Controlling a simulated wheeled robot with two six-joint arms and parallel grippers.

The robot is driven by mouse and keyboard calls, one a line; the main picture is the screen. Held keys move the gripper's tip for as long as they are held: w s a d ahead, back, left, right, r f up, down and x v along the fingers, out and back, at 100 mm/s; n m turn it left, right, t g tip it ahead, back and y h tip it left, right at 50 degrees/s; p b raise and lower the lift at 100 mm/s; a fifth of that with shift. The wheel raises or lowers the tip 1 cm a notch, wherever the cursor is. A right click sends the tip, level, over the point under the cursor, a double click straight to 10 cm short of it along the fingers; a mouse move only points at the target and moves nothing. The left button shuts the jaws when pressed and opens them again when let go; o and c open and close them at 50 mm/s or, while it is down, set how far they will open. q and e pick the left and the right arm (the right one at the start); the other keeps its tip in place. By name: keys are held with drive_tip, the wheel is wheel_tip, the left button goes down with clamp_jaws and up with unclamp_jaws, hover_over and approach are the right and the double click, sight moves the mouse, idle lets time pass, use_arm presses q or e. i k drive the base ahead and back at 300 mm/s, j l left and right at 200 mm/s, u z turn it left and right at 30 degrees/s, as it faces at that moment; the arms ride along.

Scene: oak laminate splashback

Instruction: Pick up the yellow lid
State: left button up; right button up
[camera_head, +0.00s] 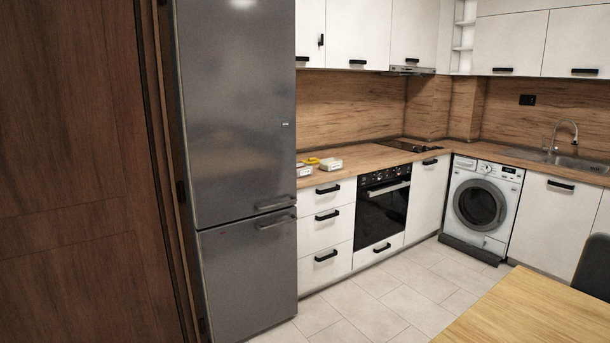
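A small yellow thing (312,160), which looks like the yellow lid, lies on the wooden countertop (366,160) just right of the fridge. It is far off and small, so its exact shape is hard to tell. A whitish box-like thing (331,164) sits close to its right. Another small pale thing (304,171) sits in front of it, near the counter's front edge. Neither of my grippers shows in the head view.
A tall grey fridge (240,130) stands left of the counter, beside a brown wooden door (75,170). An oven (382,210) and a washing machine (482,205) are built in below. A wooden table (535,310) fills the lower right corner. The tiled floor (400,300) between is clear.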

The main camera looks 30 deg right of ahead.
sight(314, 160)
drive_tip(key=z, duration=1.25)
